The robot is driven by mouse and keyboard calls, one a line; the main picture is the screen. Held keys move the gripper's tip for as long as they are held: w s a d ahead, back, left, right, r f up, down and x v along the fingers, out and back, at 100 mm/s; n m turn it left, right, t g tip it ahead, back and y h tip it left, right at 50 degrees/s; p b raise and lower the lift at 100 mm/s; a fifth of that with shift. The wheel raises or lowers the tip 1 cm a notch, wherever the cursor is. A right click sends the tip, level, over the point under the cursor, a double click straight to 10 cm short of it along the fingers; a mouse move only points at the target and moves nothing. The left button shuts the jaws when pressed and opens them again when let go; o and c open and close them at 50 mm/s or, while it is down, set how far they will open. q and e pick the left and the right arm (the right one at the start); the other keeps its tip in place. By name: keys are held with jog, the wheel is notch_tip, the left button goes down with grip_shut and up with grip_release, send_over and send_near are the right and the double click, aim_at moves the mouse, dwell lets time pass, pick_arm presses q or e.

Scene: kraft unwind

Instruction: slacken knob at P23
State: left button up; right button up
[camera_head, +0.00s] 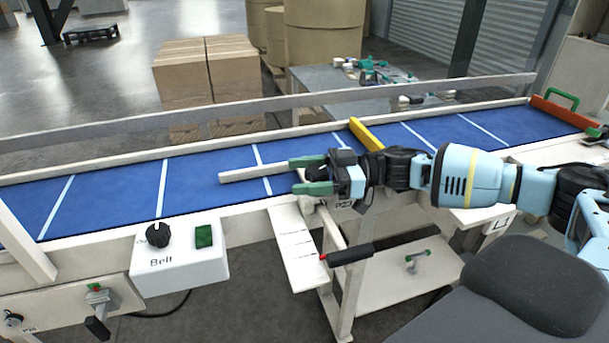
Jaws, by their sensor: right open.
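My right gripper (307,175) reaches in from the right over the near edge of the blue belt. Its two green-tipped fingers are apart and point left. A dark, rounded part, perhaps the knob (316,172), shows between the fingers; I cannot tell whether they touch it. A label reading P23 (343,205) sits just below the gripper, partly covered by it. A pale bar (245,173) lies across the belt, its right end near the fingers. My left gripper is not in view.
A white box marked Belt (178,268) with a black dial and green button is on the near rail. A marked white plate (295,248) and a black handle (350,254) stick out below the gripper.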

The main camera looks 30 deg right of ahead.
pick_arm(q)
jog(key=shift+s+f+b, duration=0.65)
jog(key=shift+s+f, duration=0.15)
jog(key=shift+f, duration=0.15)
pick_arm(e)
jog(key=v, duration=0.7)
jog(key=shift+s+d, duration=0.15)
jog(key=shift+d, duration=0.15)
jog(key=shift+f, duration=0.1)
